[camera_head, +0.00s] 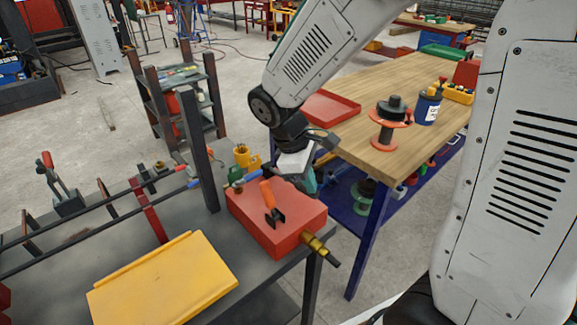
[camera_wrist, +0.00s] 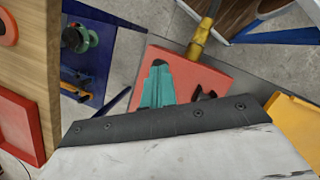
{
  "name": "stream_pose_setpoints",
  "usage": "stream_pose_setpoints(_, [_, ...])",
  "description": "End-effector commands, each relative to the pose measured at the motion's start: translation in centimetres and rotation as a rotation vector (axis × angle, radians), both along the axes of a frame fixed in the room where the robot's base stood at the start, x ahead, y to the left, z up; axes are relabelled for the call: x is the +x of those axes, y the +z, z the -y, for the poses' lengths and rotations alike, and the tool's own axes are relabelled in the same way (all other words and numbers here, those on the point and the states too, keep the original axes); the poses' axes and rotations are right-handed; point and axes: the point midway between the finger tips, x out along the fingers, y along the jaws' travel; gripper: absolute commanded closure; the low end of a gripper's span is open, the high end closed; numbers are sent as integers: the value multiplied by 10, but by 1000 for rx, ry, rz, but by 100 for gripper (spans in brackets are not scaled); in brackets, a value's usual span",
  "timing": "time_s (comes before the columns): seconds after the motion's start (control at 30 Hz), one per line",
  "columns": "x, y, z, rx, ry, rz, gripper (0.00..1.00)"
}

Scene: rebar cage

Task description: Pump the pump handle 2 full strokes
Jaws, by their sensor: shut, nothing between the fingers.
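The pump looks like a red box (camera_head: 285,228) at the right end of the dark bench; it also shows in the wrist view (camera_wrist: 212,78). A short lever with an orange grip (camera_head: 267,194) and a black bracket stands on its top. A bar with a blue grip (camera_head: 247,177) lies along the box's far side; I cannot tell which of the two is the pump handle. My gripper (camera_head: 309,187), with teal fingers, is over the far right part of the box, apart from the orange grip. In the wrist view my gripper (camera_wrist: 157,80) is shut and empty. The orange grip is hidden there.
A brass fitting (camera_head: 314,243) sticks out of the box's right side. A yellow plate (camera_head: 165,280) lies on the bench. A dark upright post (camera_head: 200,150) stands left of the box. The wooden table (camera_head: 375,140) behind holds a red tray (camera_head: 330,107) and a spool (camera_head: 390,120).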

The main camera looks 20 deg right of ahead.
Motion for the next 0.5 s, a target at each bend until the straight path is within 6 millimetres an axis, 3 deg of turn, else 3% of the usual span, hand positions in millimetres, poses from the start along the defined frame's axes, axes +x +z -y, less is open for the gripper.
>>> stream_pose_setpoints(0.5, [-2,-12,1,0,0,0,100])
